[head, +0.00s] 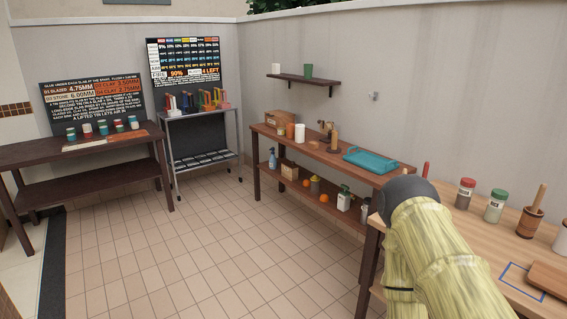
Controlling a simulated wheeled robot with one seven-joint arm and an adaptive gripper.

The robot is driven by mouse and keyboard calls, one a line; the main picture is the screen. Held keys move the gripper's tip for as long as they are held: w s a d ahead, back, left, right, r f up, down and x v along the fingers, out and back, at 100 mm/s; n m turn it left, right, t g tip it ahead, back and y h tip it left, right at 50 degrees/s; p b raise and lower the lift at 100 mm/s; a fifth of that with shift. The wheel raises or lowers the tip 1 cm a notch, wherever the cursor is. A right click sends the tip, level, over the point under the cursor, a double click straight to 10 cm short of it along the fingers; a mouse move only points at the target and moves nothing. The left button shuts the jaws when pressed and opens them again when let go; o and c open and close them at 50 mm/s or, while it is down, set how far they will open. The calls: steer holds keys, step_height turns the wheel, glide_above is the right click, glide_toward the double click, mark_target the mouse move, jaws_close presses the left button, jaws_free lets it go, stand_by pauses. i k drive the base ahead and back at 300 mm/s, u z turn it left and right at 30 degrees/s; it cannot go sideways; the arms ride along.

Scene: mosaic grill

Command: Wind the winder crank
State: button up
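I cannot pick out a winder crank for certain. A small brown upright object (332,138) stands on the middle wooden bench (375,172), too small to tell whether it has a crank. A small metal fitting (374,96) is on the back wall, and its kind is unclear. My arm, in a yellowish cover with a dark rounded joint, rises at the lower right and hides part of the right table. My gripper is not in view.
The right table (470,222) carries jars (496,206), a mortar with pestle (531,222) and a wooden board (548,277). A teal tray (371,160) lies on the middle bench. A metal cart (203,150) and dark table (85,152) stand left. The tiled floor (230,245) is clear.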

mark_target(328, 126)
steer(key=u, duration=0.15)
steer(key=i, duration=1.95)
